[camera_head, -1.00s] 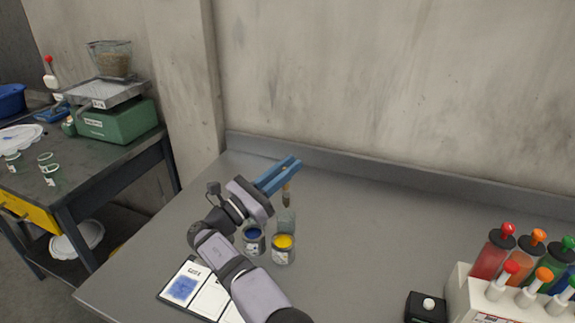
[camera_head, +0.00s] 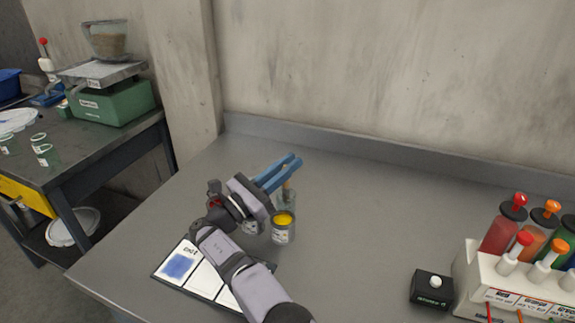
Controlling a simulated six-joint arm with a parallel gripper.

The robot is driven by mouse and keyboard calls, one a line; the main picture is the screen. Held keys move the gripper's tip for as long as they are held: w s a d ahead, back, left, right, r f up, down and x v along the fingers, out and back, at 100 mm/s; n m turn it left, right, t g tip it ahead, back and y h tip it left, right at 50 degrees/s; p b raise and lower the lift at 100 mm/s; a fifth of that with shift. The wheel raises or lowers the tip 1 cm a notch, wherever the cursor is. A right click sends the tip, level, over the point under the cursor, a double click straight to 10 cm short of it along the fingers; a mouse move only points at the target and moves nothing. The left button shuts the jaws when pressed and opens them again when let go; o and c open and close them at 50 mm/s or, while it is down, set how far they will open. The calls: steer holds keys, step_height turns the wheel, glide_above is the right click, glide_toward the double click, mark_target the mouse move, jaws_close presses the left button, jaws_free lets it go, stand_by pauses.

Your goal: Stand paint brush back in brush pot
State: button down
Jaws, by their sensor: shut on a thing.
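My gripper (camera_head: 287,166), with blue fingers, is shut on the paint brush (camera_head: 286,188). The brush hangs roughly upright below the fingers, and its top is hidden by them. A clear glass pot (camera_head: 289,204), which looks like the brush pot, stands right below, behind the yellow paint can (camera_head: 283,229). The lower end of the brush overlaps the pot's mouth in the head view. I cannot tell how deep inside it is. The pot's lower part is hidden by the can.
A blue paint can (camera_head: 250,227) is mostly hidden behind my arm. A card with a blue swatch (camera_head: 179,265) lies at the front left. A black box with a white button (camera_head: 432,288) and a white rack (camera_head: 500,283) of colour bottles stand right. The bench's middle is clear.

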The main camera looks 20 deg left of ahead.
steer(key=shift+f, duration=0.25)
steer(key=c, duration=1.6)
jaws_free()
steer(key=shift+c, duration=0.2)
steer(key=shift+r, duration=0.1)
step_height(320, 180, up, 10)
steer(key=shift+f+p, duration=0.1)
steer(key=shift+p, duration=0.5)
